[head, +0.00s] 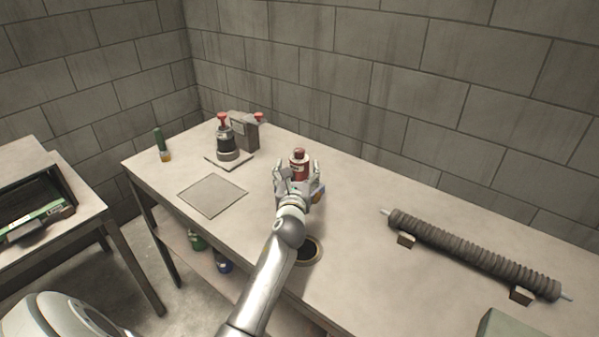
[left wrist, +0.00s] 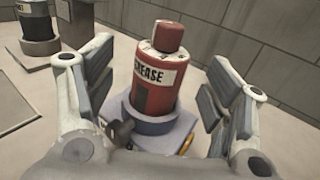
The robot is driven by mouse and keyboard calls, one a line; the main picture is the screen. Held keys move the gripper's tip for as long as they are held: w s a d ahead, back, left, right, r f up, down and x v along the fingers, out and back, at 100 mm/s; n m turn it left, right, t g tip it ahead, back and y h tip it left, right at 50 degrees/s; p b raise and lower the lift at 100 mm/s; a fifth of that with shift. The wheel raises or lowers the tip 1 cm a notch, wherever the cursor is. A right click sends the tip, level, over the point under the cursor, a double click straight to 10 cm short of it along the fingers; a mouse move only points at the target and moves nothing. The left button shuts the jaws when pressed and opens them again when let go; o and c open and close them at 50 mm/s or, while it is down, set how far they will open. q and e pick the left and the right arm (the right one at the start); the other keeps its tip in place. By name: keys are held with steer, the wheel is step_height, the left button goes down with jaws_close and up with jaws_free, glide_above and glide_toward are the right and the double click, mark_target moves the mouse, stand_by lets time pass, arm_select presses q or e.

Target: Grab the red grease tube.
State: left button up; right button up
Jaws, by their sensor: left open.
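The red grease tube (head: 299,161) stands upright on the table, red with a red cap and a pale label. In the left wrist view the tube (left wrist: 154,88) shows the word "GREASE" and sits in a grey holder (left wrist: 150,122). My left gripper (head: 298,178) is open, with one finger on each side of the tube; in the left wrist view its fingers (left wrist: 157,95) stand apart, with gaps to the tube on both sides. The tube's lower part is hidden in the head view by the gripper. My right gripper is not in view.
A flat grey mat (head: 212,195) lies left of my arm. A ribbed mesh tube (head: 475,254) rests on blocks at right.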

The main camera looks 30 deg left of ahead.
mark_target(299, 161)
arm_select(q)
steer(key=shift+w+a, duration=0.2)
steer(key=shift+w, duration=0.1)
steer(key=x, duration=0.3)
steer(key=shift+w+f, duration=0.25)
steer(key=shift+w, duration=0.2)
steer(key=shift+w+a+b, duration=0.15)
steer(key=shift+w+b, duration=0.05)
steer(key=shift+b, duration=0.1)
steer(key=shift+c, duration=1)
steer(key=c, duration=1)
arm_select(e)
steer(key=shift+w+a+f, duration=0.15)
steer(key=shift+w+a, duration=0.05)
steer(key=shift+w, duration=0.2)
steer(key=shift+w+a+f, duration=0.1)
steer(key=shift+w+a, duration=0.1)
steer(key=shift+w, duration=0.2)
arm_select(q)
steer(key=shift+r, duration=0.2)
